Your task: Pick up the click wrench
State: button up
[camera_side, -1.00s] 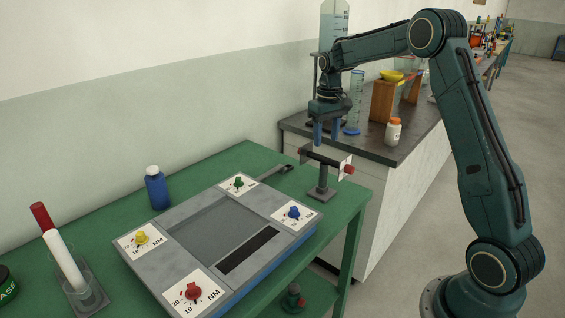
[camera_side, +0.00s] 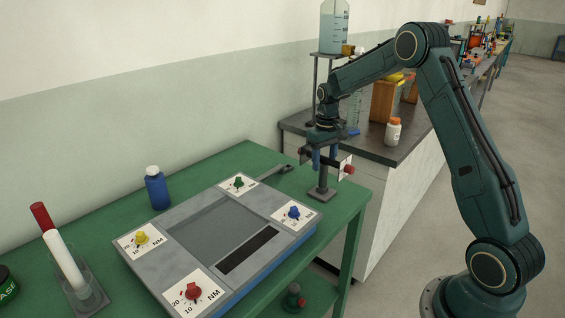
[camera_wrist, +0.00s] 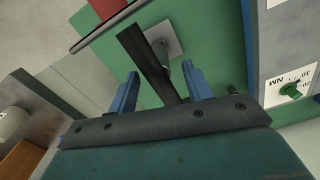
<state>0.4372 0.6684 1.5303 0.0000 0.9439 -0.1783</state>
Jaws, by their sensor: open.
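My gripper (camera_side: 325,160) points down over the bar and is open. In the wrist view the bar runs between its two blue fingers (camera_wrist: 160,70), with a gap to each finger. In the side view the gripper hides the bar's middle. I cannot tell whether a finger touches it.
A blue bottle (camera_side: 157,189) stands left. Behind my gripper, a dark bench (camera_side: 400,147) carries a white bottle (camera_side: 393,132).

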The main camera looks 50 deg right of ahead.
aim_at(321, 170)
jog(key=shift+f, duration=1.65)
jog(key=shift+r, duration=0.1)
grip_shut()
